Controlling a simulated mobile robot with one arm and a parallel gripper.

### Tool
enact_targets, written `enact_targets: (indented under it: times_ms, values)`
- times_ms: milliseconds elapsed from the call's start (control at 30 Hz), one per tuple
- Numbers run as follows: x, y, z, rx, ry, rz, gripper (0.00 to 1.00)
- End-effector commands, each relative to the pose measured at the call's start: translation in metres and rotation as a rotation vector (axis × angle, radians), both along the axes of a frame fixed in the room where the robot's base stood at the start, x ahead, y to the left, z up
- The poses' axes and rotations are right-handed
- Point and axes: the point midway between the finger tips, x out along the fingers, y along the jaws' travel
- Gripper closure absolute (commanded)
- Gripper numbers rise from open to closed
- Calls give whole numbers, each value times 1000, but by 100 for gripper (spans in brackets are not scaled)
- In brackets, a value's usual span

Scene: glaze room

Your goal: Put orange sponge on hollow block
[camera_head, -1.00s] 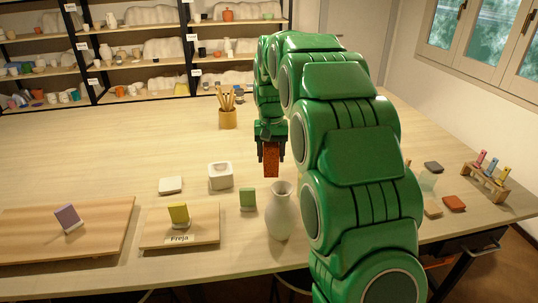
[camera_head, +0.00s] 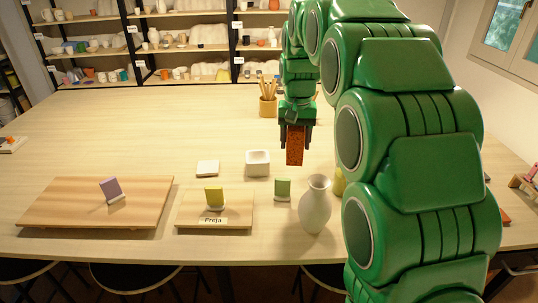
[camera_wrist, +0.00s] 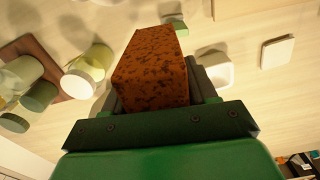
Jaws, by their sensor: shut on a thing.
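The orange sponge (camera_head: 295,147), a speckled block, is held upright in my gripper (camera_head: 295,128) in the head view. It hangs above the table, and its lower end is free. In the wrist view the sponge (camera_wrist: 153,68) sticks out from between the jaws. The hollow block (camera_head: 258,170), white and square with an open recess on top, stands on the table left of the sponge in the head view. In the wrist view the hollow block (camera_wrist: 222,76) is partly hidden behind the sponge and a finger.
A pale vase (camera_head: 315,208) and a green card in a stand (camera_head: 282,188) stand in front of the hollow block. A white tile (camera_head: 208,168) lies to its left. A pot of wooden tools (camera_head: 268,106) stands behind my gripper. The table's middle left is clear.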

Motion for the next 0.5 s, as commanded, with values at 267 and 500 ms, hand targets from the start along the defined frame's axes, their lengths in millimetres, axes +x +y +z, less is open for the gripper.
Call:
enact_targets:
  times_ms: [267,500]
  values:
    - [8,64,28,-1,0,78,72]
    - [14,82,33,-1,2,96,72]
